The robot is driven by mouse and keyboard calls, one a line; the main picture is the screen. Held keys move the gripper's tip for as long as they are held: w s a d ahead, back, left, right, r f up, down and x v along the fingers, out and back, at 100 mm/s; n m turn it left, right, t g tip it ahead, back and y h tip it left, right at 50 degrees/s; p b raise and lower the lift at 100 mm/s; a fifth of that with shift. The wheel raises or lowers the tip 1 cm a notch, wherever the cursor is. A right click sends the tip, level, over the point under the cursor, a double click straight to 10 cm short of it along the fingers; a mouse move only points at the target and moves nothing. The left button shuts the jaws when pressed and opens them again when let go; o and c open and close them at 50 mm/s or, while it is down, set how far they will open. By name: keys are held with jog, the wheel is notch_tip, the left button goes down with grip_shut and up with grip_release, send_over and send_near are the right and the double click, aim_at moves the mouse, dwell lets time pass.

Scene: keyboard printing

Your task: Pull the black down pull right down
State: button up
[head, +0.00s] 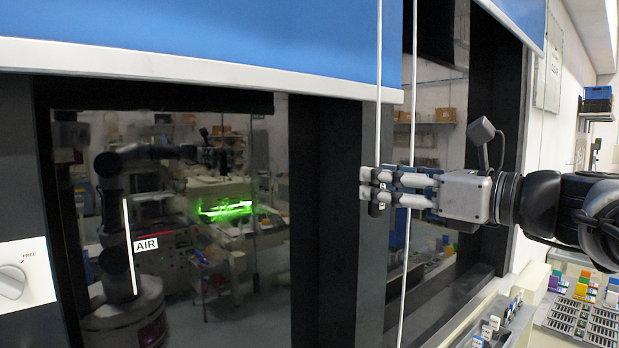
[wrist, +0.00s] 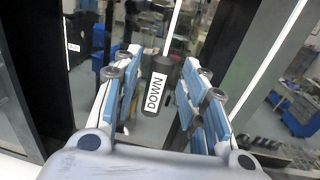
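The black down pull (wrist: 158,90), with a white label reading DOWN, hangs on a thin white cord. In the wrist view it stands between the two fingers of my gripper (wrist: 160,75), slightly tilted in the picture.
A blue panel with a white lower edge (head: 200,68) hangs above dark glass. A second white cord (head: 408,250) runs close by, behind the gripper fingers. A label AIR (head: 146,244) and a knob (head: 12,282) are at left. A tray of small parts (head: 575,322) lies at lower right.

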jog(key=shift+x, duration=1.05)
grip_shut()
